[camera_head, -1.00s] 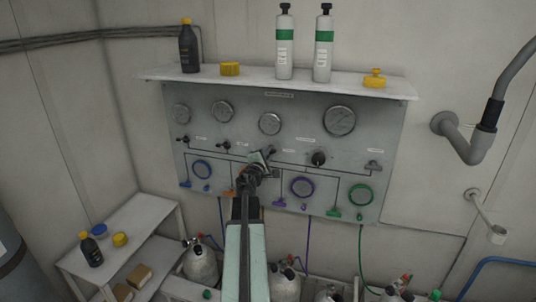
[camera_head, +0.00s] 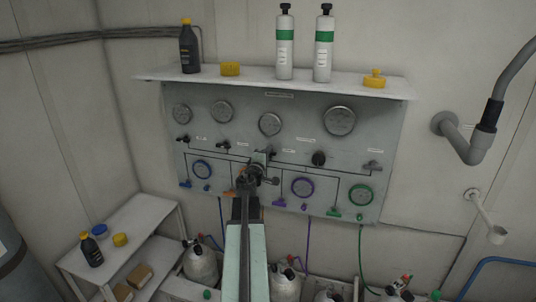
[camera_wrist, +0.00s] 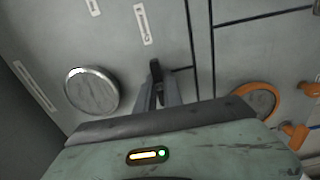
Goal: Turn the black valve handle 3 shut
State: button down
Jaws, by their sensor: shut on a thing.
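The grey air panel (camera_head: 233,129) carries a row of black valve handles under its gauges. My gripper (camera_head: 262,162) is at the panel's middle, over the third handle from the left, and hides it in the head view. In the wrist view a black valve handle (camera_wrist: 155,69) stands between the two grey fingers of my gripper (camera_wrist: 157,88), which is shut on it. A white label is beside the handle, and its number cannot be read. Other black handles show at the left (camera_head: 183,139), beside it (camera_head: 224,146), and a round black knob (camera_head: 319,158) at the right.
A shelf (camera_head: 150,74) with bottles and yellow items runs above the panel. Coloured ring gauges and small levers line the panel's lower part. A low side shelf (camera_head: 144,216) stands at left, gas cylinders (camera_head: 202,264) below, and a grey pipe (camera_head: 468,145) at right.

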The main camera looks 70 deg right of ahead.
jog(key=shift+s+f, duration=0.1)
jog(key=c, duration=1.5)
grip_release()
jog(key=a, duration=0.8)
jog(key=shift+s, duration=0.2)
